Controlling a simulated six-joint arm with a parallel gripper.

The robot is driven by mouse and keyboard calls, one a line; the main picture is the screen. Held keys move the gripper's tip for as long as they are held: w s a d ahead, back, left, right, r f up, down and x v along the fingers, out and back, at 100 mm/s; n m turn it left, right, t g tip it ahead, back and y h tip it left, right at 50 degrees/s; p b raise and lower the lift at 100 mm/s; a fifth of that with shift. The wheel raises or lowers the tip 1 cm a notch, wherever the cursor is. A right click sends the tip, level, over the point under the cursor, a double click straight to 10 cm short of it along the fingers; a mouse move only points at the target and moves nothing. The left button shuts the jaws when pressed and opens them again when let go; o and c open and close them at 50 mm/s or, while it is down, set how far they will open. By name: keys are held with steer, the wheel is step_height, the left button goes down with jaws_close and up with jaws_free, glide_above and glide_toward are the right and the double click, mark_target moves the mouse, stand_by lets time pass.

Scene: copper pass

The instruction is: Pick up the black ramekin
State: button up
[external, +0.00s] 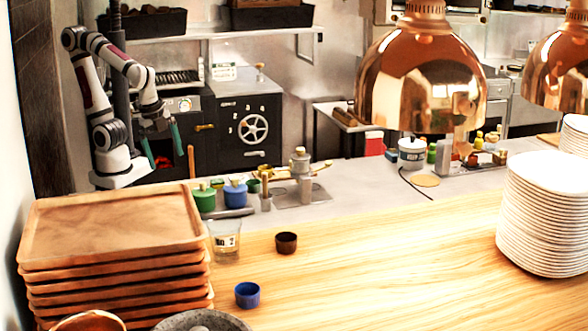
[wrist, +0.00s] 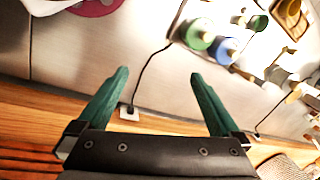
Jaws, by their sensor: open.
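The black ramekin (external: 286,243) is a small, dark brownish-black cup standing upright on the light wood counter, right of a clear glass marked "No. 2" (external: 226,242). I cannot make it out in the wrist view. My gripper (external: 162,146) is at the upper left of the external view, beyond the tray stack and well away from the ramekin. Its two teal fingers are spread with nothing between them, and they show in the wrist view (wrist: 159,74) too.
A blue ramekin (external: 247,295) stands nearer the camera. Stacked wooden trays (external: 112,229) are at left, stacked white plates (external: 544,215) at right. Green (external: 204,199) and blue (external: 235,194) pots stand behind the counter. A copper lamp (external: 420,85) hangs above. The wood around the ramekin's right is clear.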

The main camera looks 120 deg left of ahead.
steer(key=w+a+f+n+t, duration=0.1)
steer(key=w+a+t, duration=0.1)
steer(key=w, duration=0.6)
steer(key=w+a+t, duration=0.2)
steer(key=w+t, duration=0.1)
steer(key=w, duration=0.4)
steer(key=t+h, duration=0.5)
steer(key=h, duration=0.2)
glide_toward(292, 245)
steer(key=shift+m, duration=0.3)
steer(key=x, duration=0.5)
steer(key=shift+w+a+f, duration=0.1)
steer(key=shift+w+f, duration=0.2)
steer(key=shift+f, duration=0.15)
steer(key=c, duration=1.5)
